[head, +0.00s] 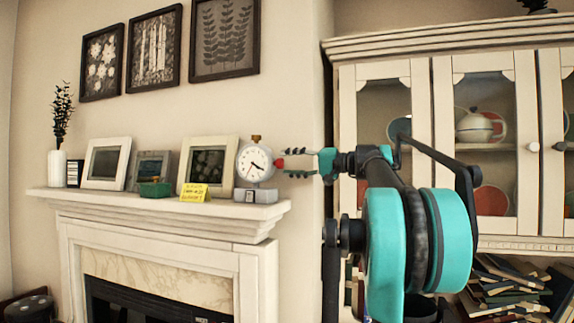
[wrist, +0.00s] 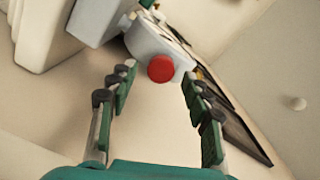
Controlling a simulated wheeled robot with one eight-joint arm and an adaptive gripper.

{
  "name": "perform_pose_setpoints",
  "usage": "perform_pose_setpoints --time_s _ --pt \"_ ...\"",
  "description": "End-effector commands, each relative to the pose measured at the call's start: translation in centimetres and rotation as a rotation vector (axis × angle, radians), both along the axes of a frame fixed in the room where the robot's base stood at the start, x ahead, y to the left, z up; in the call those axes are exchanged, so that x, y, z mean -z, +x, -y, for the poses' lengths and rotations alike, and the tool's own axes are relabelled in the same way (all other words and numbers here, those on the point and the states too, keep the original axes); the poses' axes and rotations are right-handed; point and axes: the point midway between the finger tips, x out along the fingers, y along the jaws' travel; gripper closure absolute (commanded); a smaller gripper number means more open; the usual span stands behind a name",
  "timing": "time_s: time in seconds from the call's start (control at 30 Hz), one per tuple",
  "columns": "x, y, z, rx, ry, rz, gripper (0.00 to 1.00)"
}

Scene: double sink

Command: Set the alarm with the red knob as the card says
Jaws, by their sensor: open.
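The alarm clock (head: 256,163) stands at the right end of the mantel, with a white face, dark hands and a brass-coloured top piece. Its red knob (head: 280,163) sticks out on the clock's right side. In the wrist view the red knob (wrist: 161,68) lies just beyond and between the fingertips. My gripper (head: 292,163) is open and empty, right of the clock, pointing at the knob; its fingers (wrist: 157,78) show spread in the wrist view. A yellow card (head: 194,193) stands at the mantel's front edge; its writing is too small to read.
The mantel (head: 150,205) also holds framed pictures (head: 207,165), a green box (head: 154,188) and a white vase (head: 57,168), all left of the clock. A glass-door cabinet (head: 440,130) stands on the right, behind my arm.

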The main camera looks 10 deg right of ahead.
Motion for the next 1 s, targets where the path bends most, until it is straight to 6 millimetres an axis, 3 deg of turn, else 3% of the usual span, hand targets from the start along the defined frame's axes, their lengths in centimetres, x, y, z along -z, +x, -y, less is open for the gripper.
perform_pose_setpoints --time_s 0.3,0.5,0.7,1.0 --pt "0.0 -3.1 5.6 0.005 0.0 0.0 0.51" --pt "0.0 -4.7 8.3 0.003 0.0 0.0 0.51" --pt "0.0 -5.4 9.3 0.001 0.0 0.0 0.51" --pt "0.0 -5.4 9.4 0.0 0.0 0.0 0.51"
